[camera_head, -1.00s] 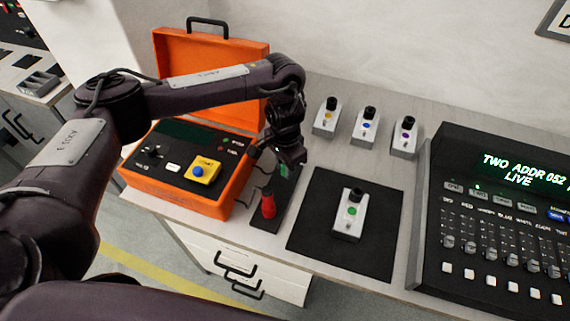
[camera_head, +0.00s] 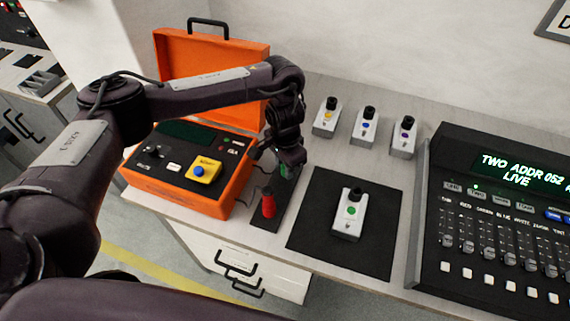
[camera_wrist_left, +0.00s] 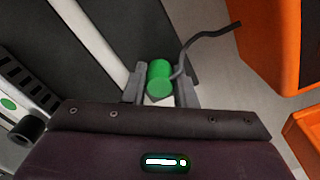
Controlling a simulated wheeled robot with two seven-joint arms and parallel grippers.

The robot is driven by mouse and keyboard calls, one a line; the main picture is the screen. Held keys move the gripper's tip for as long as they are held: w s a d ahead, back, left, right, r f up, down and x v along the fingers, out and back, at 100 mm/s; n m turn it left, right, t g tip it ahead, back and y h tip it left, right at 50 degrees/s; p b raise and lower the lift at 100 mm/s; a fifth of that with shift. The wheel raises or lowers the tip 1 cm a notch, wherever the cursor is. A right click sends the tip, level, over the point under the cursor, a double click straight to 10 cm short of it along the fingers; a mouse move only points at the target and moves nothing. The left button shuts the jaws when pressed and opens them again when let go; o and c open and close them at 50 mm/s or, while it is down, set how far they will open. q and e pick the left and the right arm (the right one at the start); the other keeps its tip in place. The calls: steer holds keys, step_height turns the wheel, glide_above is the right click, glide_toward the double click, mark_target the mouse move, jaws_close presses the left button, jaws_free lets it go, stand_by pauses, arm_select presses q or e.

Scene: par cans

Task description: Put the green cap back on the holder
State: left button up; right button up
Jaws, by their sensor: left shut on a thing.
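The green cap (camera_head: 284,171) is between the fingers of my left gripper (camera_head: 281,160), which is shut on it. In the left wrist view the green cap (camera_wrist_left: 160,77) shows between the two grey fingertips (camera_wrist_left: 158,84). The holder (camera_head: 262,222) is a narrow black strip between the orange case and the black mat. A red cap (camera_head: 268,204) stands at its near end. The green cap is over the holder's far part; I cannot tell whether it touches it. My right gripper is not in view.
The open orange case (camera_head: 228,190) is close on the left, with a dark cable beside the gripper. A black mat (camera_head: 375,255) bearing a green-marked grey unit (camera_head: 348,220) lies right. Several similar units stand behind. A lighting console (camera_head: 500,210) is far right.

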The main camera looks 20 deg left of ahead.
arm_select(q)
steer(key=shift+f, duration=0.15)
stand_by(0.3)
steer(key=o, duration=1)
steer(key=shift+o, duration=0.2)
